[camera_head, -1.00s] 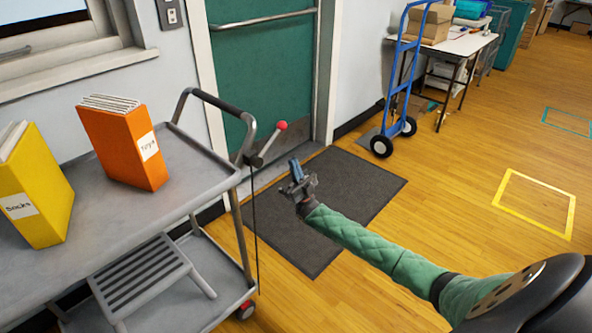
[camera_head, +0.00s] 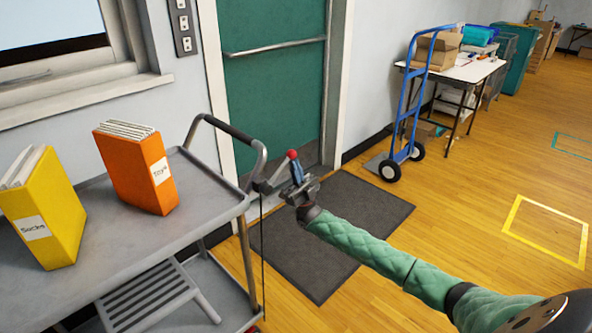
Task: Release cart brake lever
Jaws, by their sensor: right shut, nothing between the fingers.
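The grey cart (camera_head: 110,240) stands at the left, with a push handle (camera_head: 225,128) at its near-door end. The brake lever (camera_head: 275,180) is a short metal bar with a red knob (camera_head: 292,154), beside the handle at the cart's corner. It tilts up to the right. My right gripper (camera_head: 297,178) is at the lever's upper end, just below the red knob, and overlaps it in the picture. Its fingers are shut with nothing between them. Whether they touch the lever I cannot tell. My left gripper is not in view.
An orange binder (camera_head: 130,170) and a yellow binder (camera_head: 50,220) stand on the cart top. A step stool (camera_head: 150,295) is on the lower shelf. A dark mat (camera_head: 350,230) lies before the green door (camera_head: 270,90). A blue hand truck (camera_head: 405,110) and a table (camera_head: 470,68) stand beyond.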

